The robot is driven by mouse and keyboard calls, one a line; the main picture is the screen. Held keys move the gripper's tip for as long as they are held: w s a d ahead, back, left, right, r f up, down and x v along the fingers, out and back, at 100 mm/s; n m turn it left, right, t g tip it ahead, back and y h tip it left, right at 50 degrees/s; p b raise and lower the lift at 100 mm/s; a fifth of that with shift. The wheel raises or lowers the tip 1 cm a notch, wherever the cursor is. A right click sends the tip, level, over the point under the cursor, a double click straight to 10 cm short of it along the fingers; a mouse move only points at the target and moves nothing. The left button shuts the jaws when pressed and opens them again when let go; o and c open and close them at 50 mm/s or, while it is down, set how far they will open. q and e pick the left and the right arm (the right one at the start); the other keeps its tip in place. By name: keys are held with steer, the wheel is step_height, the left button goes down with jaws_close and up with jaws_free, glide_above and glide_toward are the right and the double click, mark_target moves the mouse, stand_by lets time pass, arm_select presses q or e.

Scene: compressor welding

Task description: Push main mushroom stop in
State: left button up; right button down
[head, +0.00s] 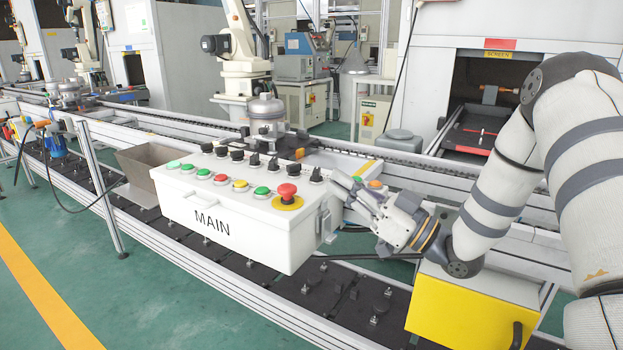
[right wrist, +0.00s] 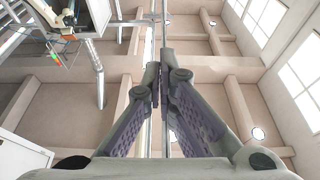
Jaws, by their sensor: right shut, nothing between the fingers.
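The main box (head: 240,218) is a white control box labelled MAIN, mounted at the conveyor's near side. Its red mushroom stop (head: 287,193) sits on a yellow ring at the right end of the front button row. My right gripper (head: 335,175) is just right of the box, its fingers pointing left toward the top right edge, apart from the red stop. In the right wrist view the gripper (right wrist: 160,72) has its fingertips together with nothing between them. The stop does not show in the right wrist view. My left gripper is not in view.
A yellow box (head: 455,310) stands below my right arm. An open metal bin (head: 140,165) is left of the main box. Conveyor rails run behind.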

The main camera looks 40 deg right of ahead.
step_height(320, 180, up, 2)
steer(key=r, duration=0.1)
glide_above(287, 190)
steer(key=s+d, duration=0.2)
steer(key=d, duration=0.1)
steer(key=shift+w+a+f+b, duration=0.15)
steer(key=shift+a+f+b, duration=0.1)
steer(key=shift+b, duration=0.2)
steer(key=f, duration=0.3)
steer(key=shift+w+b, duration=0.3)
steer(key=shift+b, duration=0.1)
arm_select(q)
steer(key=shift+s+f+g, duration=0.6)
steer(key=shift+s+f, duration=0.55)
arm_select(e)
steer(key=shift+f, duration=0.2)
steer(key=shift+s, duration=0.1)
